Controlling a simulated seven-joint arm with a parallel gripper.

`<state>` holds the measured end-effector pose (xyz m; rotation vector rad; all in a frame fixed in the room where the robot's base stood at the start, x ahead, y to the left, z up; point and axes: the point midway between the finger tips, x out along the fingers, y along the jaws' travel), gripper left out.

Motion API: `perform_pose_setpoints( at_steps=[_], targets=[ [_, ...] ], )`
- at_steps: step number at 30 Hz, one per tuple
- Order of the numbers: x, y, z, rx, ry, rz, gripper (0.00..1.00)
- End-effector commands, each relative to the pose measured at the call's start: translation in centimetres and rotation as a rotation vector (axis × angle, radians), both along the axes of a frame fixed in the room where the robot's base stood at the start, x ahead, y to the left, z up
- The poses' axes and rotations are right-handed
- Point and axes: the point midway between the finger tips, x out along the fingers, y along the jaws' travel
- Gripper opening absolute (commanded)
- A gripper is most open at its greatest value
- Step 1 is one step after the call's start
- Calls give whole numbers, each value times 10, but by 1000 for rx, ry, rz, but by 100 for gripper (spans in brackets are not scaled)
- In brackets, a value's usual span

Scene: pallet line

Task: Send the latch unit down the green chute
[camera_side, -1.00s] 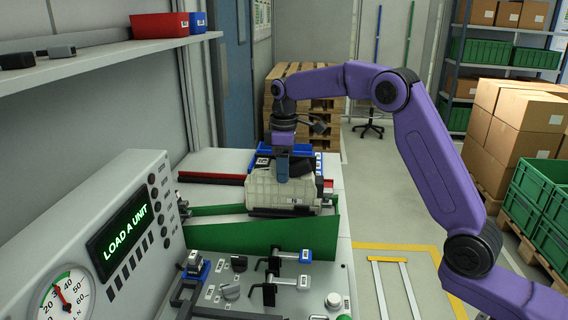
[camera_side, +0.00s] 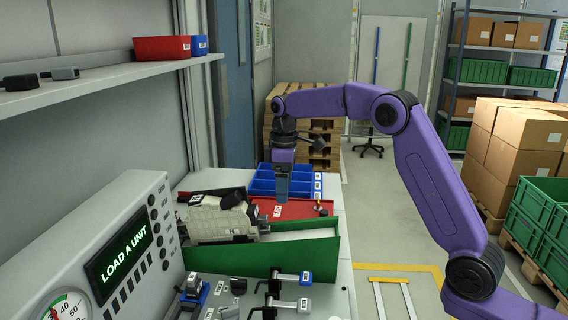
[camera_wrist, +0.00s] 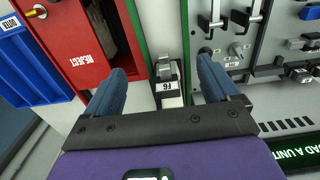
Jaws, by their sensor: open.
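The latch unit (camera_side: 215,224), a pale ribbed body with black parts, lies tilted at the left end of the green chute (camera_side: 300,256) in the side view. My gripper (camera_side: 281,199) is open and empty, to the right of the unit and apart from it, above the far side of the chute. In the wrist view my gripper (camera_wrist: 165,78) has its blue fingers spread. A labelled grey-white piece (camera_wrist: 168,97) shows between them; I cannot tell whether it is the unit. The panel display (camera_side: 128,249) reads LOAD A UNIT.
A red reject tray (camera_wrist: 68,50) lies beside the chute, with a blue bin (camera_wrist: 30,72) next to it. A panel with levers (camera_side: 290,280) stands at the chute's near side. A shelf (camera_side: 110,62) hangs at left.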

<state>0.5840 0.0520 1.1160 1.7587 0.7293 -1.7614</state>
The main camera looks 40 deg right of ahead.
Motion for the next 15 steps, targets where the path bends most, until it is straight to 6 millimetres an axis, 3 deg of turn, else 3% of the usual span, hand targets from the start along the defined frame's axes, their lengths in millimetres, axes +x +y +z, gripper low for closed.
perform_pose_setpoints(
  at_steps=[6,15],
  targets=[
    [1,0,40,1,-8,0,88],
    [1,0,84,1,-6,0,88]
  ],
)
